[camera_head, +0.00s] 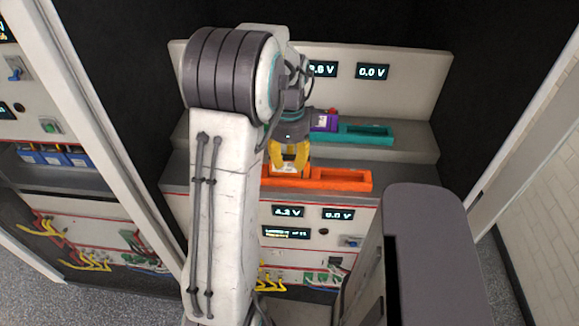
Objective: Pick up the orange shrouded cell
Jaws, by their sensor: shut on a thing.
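My gripper (288,156) reaches down at the left part of the orange tray (345,182) on the lower shelf. Its yellow fingers are shut on the orange shrouded cell (284,169), of which a small pale and orange part shows between and below them. My arm hides the left end of the tray. I cannot tell whether the cell rests in the tray or is slightly raised.
A teal tray (368,136) with a purple block (325,121) at its left stands on the upper step behind. Voltage displays (372,72) are on the back panel. Blue cells (52,156) sit in the left cabinet. A white side wall (535,125) bounds the right.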

